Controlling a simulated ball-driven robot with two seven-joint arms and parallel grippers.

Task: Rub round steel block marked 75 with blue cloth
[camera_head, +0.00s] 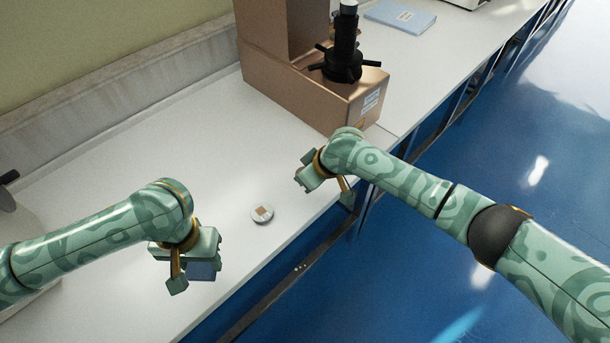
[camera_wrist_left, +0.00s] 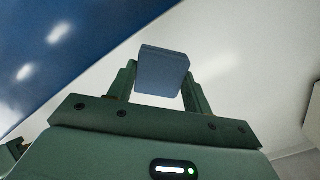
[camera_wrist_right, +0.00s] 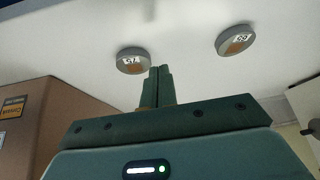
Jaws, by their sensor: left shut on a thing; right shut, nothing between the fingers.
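A blue cloth (camera_head: 201,271), like a small folded block, is held in my left gripper (camera_head: 190,270) above the table's front left part. It also shows between the fingers in the left wrist view (camera_wrist_left: 162,72). My right gripper (camera_head: 312,178) is shut and empty above the table near the tester. In the right wrist view its fingertips (camera_wrist_right: 160,73) appear just below a round steel block that seems marked 75 (camera_wrist_right: 130,67). I cannot make that block out in the head view; my right gripper probably hides it.
A second round steel block (camera_wrist_right: 235,46), its number hard to read, lies apart; it appears to be the one visible on the table (camera_head: 262,214) in the head view. A brown hardness tester (camera_head: 300,98) stands behind. The white table (camera_head: 110,185) is mostly clear.

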